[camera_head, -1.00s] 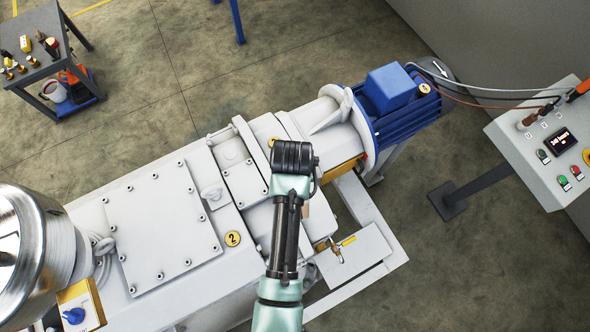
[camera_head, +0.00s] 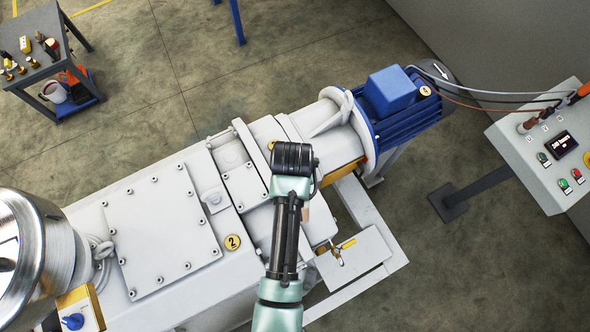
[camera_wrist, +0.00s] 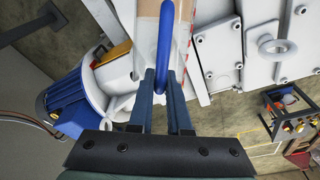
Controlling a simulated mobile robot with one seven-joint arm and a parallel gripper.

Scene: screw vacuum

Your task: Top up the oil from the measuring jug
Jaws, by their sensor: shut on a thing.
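In the wrist view my gripper (camera_wrist: 162,82) is shut on a blue looped handle (camera_wrist: 165,35), which looks like the measuring jug's. The clear jug body (camera_wrist: 183,50) lies behind the handle, with red marks along its side and a tan area near the top edge. Its rim and spout are not clear. The jug is over the pale grey pump (camera_head: 160,232), which shows in the head view with a bolted cover plate. My arm hides the gripper and most of the jug there. I cannot make out an oil filler opening.
A blue motor (camera_head: 400,108) sits at the pump's far end. A yellow-handled valve (camera_head: 347,243) is near the frame. A control panel (camera_head: 555,150) stands at right, a tool cart (camera_head: 45,65) at upper left. A shiny metal cylinder (camera_head: 30,255) is at the left edge.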

